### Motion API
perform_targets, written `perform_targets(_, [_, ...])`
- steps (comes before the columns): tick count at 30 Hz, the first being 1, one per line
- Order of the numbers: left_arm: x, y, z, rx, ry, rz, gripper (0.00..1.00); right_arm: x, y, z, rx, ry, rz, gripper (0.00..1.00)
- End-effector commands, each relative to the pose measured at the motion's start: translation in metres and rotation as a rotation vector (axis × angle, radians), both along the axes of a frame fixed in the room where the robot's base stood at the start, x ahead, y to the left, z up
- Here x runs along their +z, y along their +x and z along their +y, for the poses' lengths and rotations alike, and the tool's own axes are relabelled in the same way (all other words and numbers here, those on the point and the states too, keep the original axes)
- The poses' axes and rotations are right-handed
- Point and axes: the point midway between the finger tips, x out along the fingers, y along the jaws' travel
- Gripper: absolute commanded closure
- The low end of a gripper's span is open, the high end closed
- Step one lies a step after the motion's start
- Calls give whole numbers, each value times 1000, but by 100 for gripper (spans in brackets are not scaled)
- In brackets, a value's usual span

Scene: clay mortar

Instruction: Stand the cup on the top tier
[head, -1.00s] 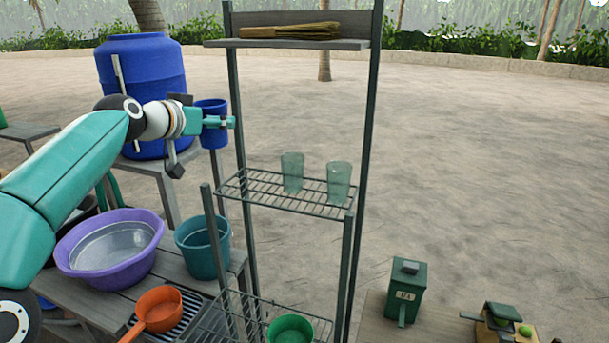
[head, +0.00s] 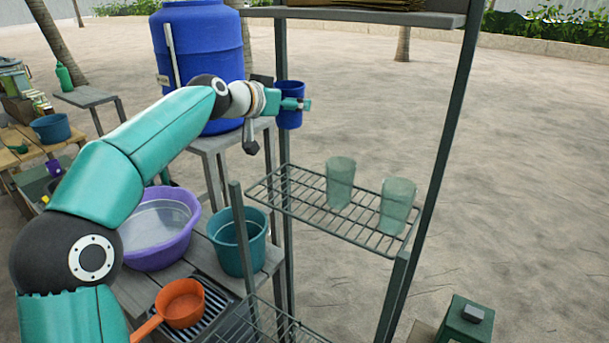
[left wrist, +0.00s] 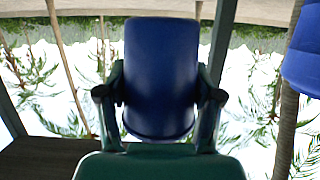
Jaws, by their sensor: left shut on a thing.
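A blue cup (head: 289,113) is held upright in my left gripper (head: 300,104), in the air at the rack's left side. In the left wrist view the blue cup (left wrist: 161,78) sits between both fingers of my left gripper (left wrist: 160,98), which touch its sides. The rack's wire tier (head: 300,222) lies lower and to the right of the cup, with two clear green glasses (head: 340,182) (head: 397,205) on it. The rack's top board (head: 380,17) is above the cup, partly cut off by the picture's upper edge. My right gripper is not in view.
A big blue barrel (head: 198,60) stands on a stand behind my left arm. A purple basin (head: 160,240), teal bucket (head: 232,245) and orange dipper (head: 180,302) are on the low bench. A rack post (head: 437,160) rises at right. A green box (head: 465,322) is lower right.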

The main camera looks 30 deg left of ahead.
Motion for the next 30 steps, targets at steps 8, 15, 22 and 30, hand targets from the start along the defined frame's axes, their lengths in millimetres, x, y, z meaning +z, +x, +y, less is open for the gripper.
perform_targets(8, [-82, 2, -4, -4, -2, 4, 80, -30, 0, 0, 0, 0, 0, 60])
perform_targets(15, [-116, 3, -4, -5, -1, 0, 80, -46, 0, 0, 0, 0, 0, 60])
perform_targets(22, [-137, 3, -4, -5, -1, 2, 80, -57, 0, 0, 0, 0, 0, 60])
perform_targets(30, [-161, 3, -5, -6, -1, 0, 80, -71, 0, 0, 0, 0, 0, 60])
